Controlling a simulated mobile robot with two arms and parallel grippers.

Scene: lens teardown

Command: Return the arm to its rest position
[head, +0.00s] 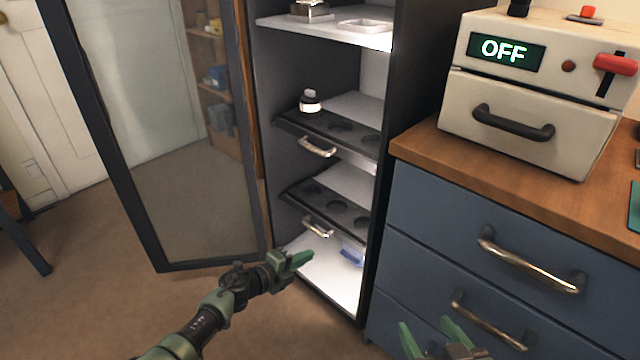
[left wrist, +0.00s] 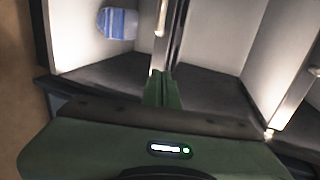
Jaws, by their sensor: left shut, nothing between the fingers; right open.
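My left gripper (head: 300,259) is in front of the open cabinet (head: 384,150), near its lower shelf, with its green fingers shut and nothing between them. In the left wrist view the fingers (left wrist: 164,90) are pressed together, pointing toward the cabinet's inside. Most of the right arm is out of view.
The cabinet's glass door (head: 190,130) stands open at left. Two black trays with round recesses (head: 335,128) (head: 330,208) have metal handles; a small dark-and-white piece (head: 310,101) sits on the upper one. A blue item (head: 351,256) lies at the bottom. A box reading OFF (head: 535,105) stands on the wooden counter.

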